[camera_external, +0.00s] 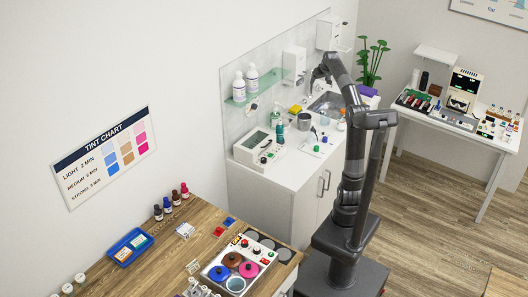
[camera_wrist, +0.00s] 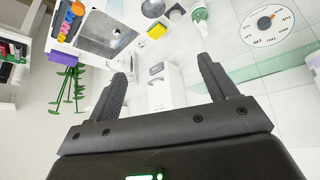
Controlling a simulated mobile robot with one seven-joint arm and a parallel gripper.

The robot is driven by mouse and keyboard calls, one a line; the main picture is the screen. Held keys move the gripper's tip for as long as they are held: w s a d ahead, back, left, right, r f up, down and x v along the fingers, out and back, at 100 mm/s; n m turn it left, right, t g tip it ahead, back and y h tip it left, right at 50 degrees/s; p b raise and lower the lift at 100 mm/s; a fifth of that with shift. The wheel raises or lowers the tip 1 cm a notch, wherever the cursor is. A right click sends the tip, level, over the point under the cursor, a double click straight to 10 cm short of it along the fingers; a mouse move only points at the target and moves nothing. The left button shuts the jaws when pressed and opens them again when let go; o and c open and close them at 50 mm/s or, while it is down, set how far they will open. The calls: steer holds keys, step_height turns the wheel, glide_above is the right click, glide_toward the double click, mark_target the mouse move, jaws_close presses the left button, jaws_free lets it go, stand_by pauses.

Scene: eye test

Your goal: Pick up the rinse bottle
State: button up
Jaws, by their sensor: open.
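I cannot read any label that says which bottle is the rinse bottle. A teal bottle (camera_external: 279,131) stands upright on the white counter (camera_external: 300,172), behind the white device with a display. Two white bottles with purple labels (camera_external: 239,86) stand on the glass wall shelf (camera_external: 262,86). In the wrist view a white and green container (camera_wrist: 199,14) shows at the top, partly cut off. My gripper (camera_external: 318,77) is above the counter near the sink, apart from these bottles. In the wrist view my gripper (camera_wrist: 165,85) is open, its fingers wide apart with nothing held.
A white wall dispenser (camera_external: 294,64) is close to my gripper. The sink (camera_external: 327,104), a yellow sponge (camera_wrist: 157,31) and a grey cup (camera_external: 304,121) are on the counter. A green plant (camera_external: 371,62) stands behind. The wooden table (camera_external: 190,246) in front holds bowls and small bottles.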

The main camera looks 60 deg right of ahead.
steer(key=s+d+f+m, duration=0.15)
steer(key=s+d, duration=0.25)
steer(key=d, duration=0.9)
steer(key=m+h, duration=0.1)
glide_above(342, 120)
steer(key=s+a, duration=0.2)
steer(key=s, duration=0.2)
step_height(342, 120, down, 26)
steer(key=x, duration=1.1)
steer(key=shift+f, duration=0.4)
steer(key=shift+a, duration=0.1)
steer(key=c, duration=1.1)
steer(key=shift+r, duration=0.1)
steer(key=shift+c, duration=0.2)
